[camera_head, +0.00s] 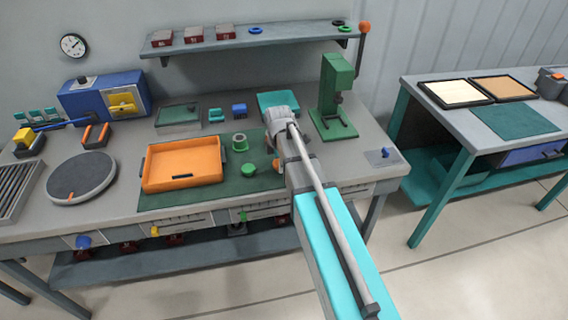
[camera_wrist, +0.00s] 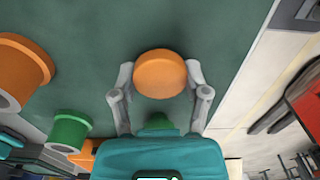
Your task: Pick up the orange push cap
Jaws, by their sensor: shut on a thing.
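The orange push cap (camera_wrist: 160,74) is a round orange disc between the two fingers of my gripper (camera_wrist: 160,82) in the wrist view. The fingers are shut on it from both sides. Behind it is the dark green mat (camera_wrist: 90,30). I cannot tell whether the cap touches the mat or is held above it. In the head view my gripper (camera_head: 276,151) is over the right part of the mat, and a bit of orange shows beside it, mostly hidden by my arm.
In the wrist view an orange cylindrical part (camera_wrist: 32,62) and a green one (camera_wrist: 72,130) stand to the left. In the head view an orange tray (camera_head: 182,160) lies left of my gripper, with a green cap (camera_head: 248,170) between. A green press (camera_head: 333,98) stands behind right.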

